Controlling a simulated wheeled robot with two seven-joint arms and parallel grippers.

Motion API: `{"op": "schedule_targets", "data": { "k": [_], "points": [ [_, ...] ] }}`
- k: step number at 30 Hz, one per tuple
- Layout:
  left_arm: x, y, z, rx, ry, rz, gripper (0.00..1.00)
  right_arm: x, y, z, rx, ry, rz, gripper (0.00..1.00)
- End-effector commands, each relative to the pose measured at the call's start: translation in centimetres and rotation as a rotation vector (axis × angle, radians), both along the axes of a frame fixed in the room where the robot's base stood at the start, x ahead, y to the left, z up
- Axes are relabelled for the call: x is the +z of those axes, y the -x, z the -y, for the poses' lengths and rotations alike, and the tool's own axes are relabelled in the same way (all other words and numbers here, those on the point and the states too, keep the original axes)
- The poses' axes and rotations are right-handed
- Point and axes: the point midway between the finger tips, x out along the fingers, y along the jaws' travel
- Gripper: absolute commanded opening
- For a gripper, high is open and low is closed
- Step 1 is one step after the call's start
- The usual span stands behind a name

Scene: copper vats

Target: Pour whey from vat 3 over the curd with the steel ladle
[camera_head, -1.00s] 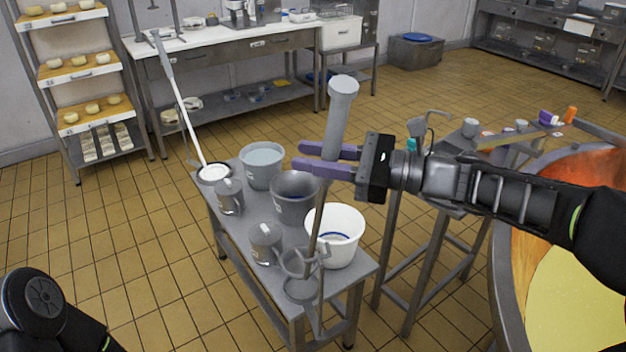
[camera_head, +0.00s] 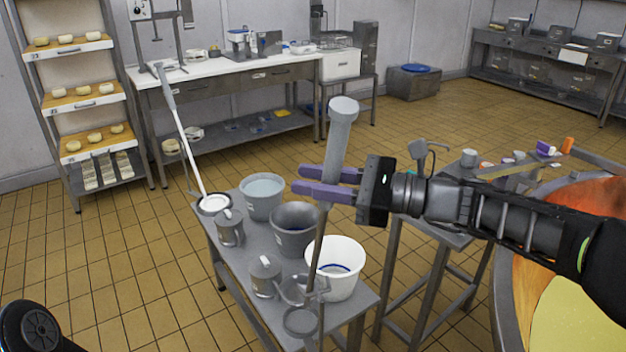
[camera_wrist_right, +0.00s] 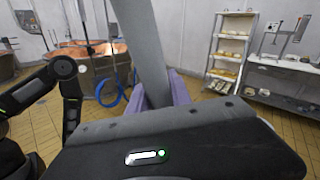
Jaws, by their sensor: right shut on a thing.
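My right gripper (camera_head: 323,186) is shut on the steel ladle (camera_head: 342,118), around its thick grey handle. The ladle hangs upright with its thin shaft pointing down past the front of the steel table; its lower end is hard to make out among the vessels there. The handle (camera_wrist_right: 150,50) also rises between the purple fingers in the right wrist view. A copper vat (camera_head: 507,290) with pale yellow contents (camera_head: 575,318) stands at the right edge, partly behind my right arm. I cannot read a vat number, and cannot tell curd from whey in it. My left gripper is out of view.
The low steel table (camera_head: 262,308) bears a white bucket (camera_head: 345,283), grey buckets (camera_head: 296,238) and metal jugs (camera_head: 265,275). A long white-handled tool (camera_head: 185,130) leans at its far end. A steel stand (camera_head: 440,236) is beside the vat. The tiled floor at left is open.

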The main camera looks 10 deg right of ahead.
Motion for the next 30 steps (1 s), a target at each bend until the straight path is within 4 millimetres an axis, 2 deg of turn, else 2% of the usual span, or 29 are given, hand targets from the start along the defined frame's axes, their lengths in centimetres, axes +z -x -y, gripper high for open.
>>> {"op": "schedule_targets", "data": {
  "k": [1,3,15,30],
  "points": [
    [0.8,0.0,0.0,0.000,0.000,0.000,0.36,1.0,0.0,0.0,0.000,-0.001,0.003,0.00],
    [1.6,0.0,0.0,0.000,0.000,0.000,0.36,1.9,0.0,0.0,0.000,-0.001,0.003,0.00],
    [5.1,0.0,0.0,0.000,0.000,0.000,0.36,6.1,0.0,0.0,0.000,0.000,0.004,0.00],
    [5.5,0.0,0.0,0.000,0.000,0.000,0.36,6.7,0.0,0.0,0.000,-0.001,0.003,0.00]
  ]
}}
